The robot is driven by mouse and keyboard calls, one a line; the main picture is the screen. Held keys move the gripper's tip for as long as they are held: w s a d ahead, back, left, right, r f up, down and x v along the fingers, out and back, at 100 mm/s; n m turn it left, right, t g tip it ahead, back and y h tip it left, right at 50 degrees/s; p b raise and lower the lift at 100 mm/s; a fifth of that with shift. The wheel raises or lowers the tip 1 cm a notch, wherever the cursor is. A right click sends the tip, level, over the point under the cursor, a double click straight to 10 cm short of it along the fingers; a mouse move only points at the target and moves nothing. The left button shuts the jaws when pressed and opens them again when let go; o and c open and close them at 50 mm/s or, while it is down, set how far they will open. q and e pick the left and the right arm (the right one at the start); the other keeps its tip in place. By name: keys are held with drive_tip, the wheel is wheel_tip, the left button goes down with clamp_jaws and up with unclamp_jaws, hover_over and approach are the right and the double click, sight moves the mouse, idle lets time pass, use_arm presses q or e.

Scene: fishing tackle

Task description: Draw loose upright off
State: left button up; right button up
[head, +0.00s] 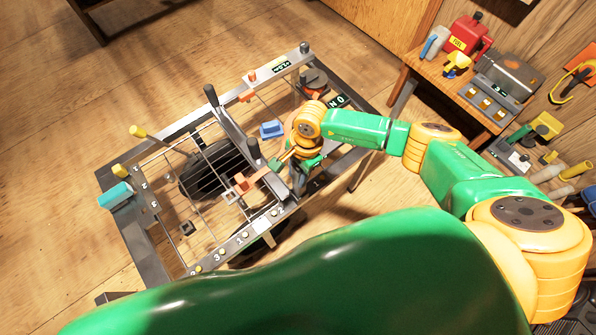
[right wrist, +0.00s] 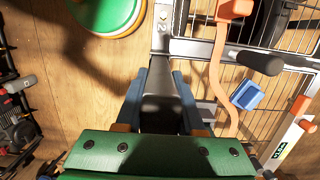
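A grey metal frame (head: 124,228) with a wire grid and numbered rails stands low on the floor. Dark grey uprights rise from it, one at its back (head: 211,96) and one near its middle (head: 254,150); I cannot tell which is loose. My right gripper (head: 297,176) is over the frame's right part, partly hidden by its own wrist. In the right wrist view its two dark blue fingers (right wrist: 160,82) stand apart with a grey metal surface between or below them. I see no firm grip. My left gripper is out of view.
An orange bent piece (right wrist: 228,80) runs close to the right finger. A teal piece (head: 115,195) sits at the frame's left corner.

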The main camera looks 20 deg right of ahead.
clamp_jaws()
wheel_tip(320, 180, up, 8)
drive_tip(key=p, duration=0.6)
drive_tip(key=shift+f, duration=0.15)
